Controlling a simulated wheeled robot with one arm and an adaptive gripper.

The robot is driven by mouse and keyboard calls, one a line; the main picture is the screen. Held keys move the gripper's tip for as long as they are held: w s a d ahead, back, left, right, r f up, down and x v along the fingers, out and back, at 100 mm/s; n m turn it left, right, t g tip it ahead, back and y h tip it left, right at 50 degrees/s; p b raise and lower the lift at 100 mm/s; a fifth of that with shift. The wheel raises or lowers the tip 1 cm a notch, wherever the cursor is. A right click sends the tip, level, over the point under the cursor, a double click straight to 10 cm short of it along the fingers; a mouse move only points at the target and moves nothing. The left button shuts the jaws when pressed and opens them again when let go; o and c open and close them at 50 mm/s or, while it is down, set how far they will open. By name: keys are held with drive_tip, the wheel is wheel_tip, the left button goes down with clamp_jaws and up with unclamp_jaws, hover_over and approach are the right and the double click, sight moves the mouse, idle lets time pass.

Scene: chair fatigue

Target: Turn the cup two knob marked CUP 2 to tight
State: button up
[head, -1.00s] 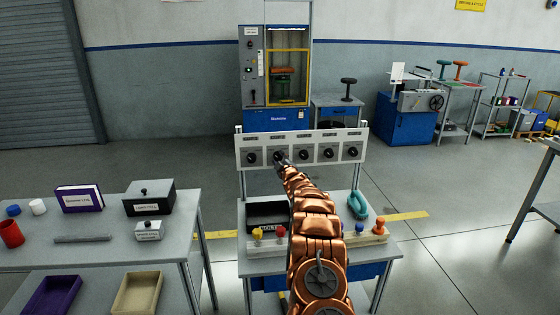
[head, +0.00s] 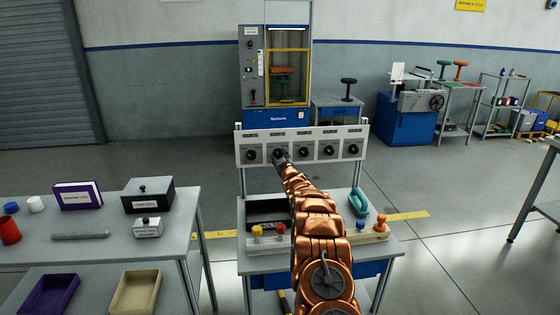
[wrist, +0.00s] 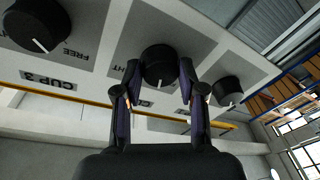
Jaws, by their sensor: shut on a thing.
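A pale panel (head: 317,135) carries a row of several black knobs. My gripper (head: 280,160) is at the second knob from the left. In the wrist view my gripper (wrist: 160,70) is shut on the cup two knob (wrist: 158,62), with one finger on each side. The white pointer line on this knob points down in that picture. Its CUP 2 label is mostly hidden behind the fingers, and part of a word ending in "HT" shows beside it. The neighbouring knob (wrist: 38,25) to the left has the label CUP 3 (wrist: 48,78) and the word FREE.
Another knob (wrist: 228,92) is close on the right in the wrist view. Below the panel a table holds a black tray (head: 266,212), coloured pegs and a teal clamp-like part (head: 358,201). A side table (head: 100,225) with boxes is at left. A blue test machine (head: 277,118) stands behind.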

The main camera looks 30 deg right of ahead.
drive_tip(key=m+h+b, duration=0.1)
drive_tip(key=m+b, duration=0.1)
drive_tip(key=m, duration=0.5)
drive_tip(key=shift+a+b, duration=0.1)
drive_tip(key=shift+b, duration=0.25)
drive_tip(key=m+h+b, duration=0.1)
drive_tip(key=m, duration=0.2)
drive_tip(key=m+h+b, duration=0.1)
drive_tip(key=m+b, duration=0.1)
drive_tip(key=m, duration=0.2)
drive_tip(key=shift+m, duration=0.4)
drive_tip(key=o, duration=1.2)
drive_tip(key=shift+c, duration=0.2)
drive_tip(key=shift+f, duration=0.1)
drive_tip(key=shift+a, duration=0.1)
